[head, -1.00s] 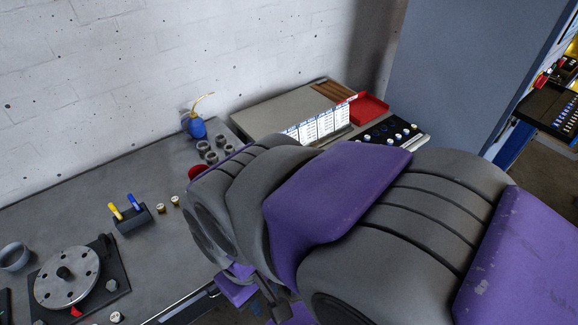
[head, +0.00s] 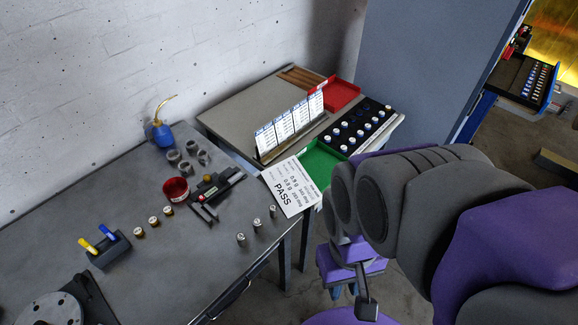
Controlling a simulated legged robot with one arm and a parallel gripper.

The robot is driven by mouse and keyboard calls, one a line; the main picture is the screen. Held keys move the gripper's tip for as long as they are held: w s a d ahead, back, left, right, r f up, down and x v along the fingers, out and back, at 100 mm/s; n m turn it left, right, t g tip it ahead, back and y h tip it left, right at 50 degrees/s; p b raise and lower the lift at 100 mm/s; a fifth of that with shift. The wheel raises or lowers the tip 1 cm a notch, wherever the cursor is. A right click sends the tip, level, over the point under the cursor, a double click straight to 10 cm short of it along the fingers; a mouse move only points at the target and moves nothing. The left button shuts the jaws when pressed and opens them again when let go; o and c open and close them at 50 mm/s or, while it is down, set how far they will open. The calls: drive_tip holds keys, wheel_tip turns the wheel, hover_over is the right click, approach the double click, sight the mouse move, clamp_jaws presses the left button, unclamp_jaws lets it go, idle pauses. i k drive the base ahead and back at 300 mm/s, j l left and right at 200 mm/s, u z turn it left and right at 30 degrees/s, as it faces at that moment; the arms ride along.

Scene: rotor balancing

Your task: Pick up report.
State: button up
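The report is a white printed sheet (head: 291,187) marked PASS, at the right corner of the grey workbench, by the gap to the second table. Its right edge meets the outline of my arm in the picture. I cannot tell whether it rests fully on a surface or overhangs the bench edge. My purple and grey arm comes in from the lower right. Its end part, which looks like my gripper (head: 350,255), hangs below and right of the report, apart from it in the picture. The fingers are not clearly visible, so their opening cannot be read.
The workbench (head: 190,262) holds small metal weights, a red cup (head: 175,190), a dark tool (head: 215,190) and a blue oil can (head: 162,133). The second table (head: 235,112) carries a card stand (head: 290,124), a green tray (head: 320,160) and a red tray (head: 341,93). A cabinet (head: 420,70) stands behind.

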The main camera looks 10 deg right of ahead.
sight(293, 188)
drive_tip(key=i+l+u, duration=0.15)
drive_tip(key=l+u, duration=0.15)
drive_tip(key=l, duration=0.7)
drive_tip(key=l+u, duration=0.35)
drive_tip(key=l, duration=0.65)
